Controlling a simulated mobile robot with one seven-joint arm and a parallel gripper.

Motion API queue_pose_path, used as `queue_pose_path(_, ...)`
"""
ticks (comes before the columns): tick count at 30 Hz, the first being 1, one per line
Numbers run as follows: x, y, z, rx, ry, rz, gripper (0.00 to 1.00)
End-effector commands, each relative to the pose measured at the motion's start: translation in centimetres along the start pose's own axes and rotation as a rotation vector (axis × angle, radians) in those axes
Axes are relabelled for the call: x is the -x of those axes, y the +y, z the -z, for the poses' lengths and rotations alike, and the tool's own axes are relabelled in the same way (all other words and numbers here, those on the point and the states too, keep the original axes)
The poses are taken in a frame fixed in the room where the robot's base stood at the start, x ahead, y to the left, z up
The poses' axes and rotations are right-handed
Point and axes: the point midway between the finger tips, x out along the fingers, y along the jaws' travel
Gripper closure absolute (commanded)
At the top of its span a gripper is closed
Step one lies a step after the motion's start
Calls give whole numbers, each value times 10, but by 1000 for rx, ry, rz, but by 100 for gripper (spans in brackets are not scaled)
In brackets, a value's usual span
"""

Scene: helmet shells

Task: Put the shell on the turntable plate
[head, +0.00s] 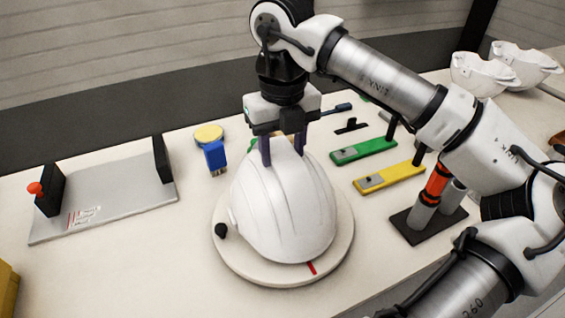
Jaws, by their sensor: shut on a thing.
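The white helmet shell (285,208) is in the middle of the head view. It is dome side up, over the round pale turntable plate (332,262), and covers most of it. The plate's rim shows around the shell, with a red mark (311,267) at the front and a black knob (221,231) at the left. My gripper (283,150) points down and is shut on the upper back part of the shell, one dark finger on each side. I cannot tell whether the shell's lower edge touches the plate everywhere.
A grey board (115,195) with black end blocks lies left. A blue brush (215,157) and yellow disc (208,134) are behind the plate. Green (364,150) and yellow (388,177) tools lie right, near a dark holder (428,225). More white shells (482,72) stand far right.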

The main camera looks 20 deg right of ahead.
Motion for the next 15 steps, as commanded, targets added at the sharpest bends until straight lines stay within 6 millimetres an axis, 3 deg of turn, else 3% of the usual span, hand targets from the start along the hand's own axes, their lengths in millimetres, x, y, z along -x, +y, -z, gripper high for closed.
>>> queue_pose_path(1,-14,0,0,0,0,-1,100)
queue_pose_path(3,-22,0,0,0,0,0,100)
queue_pose_path(15,-26,0,0,0,-1,1,100)
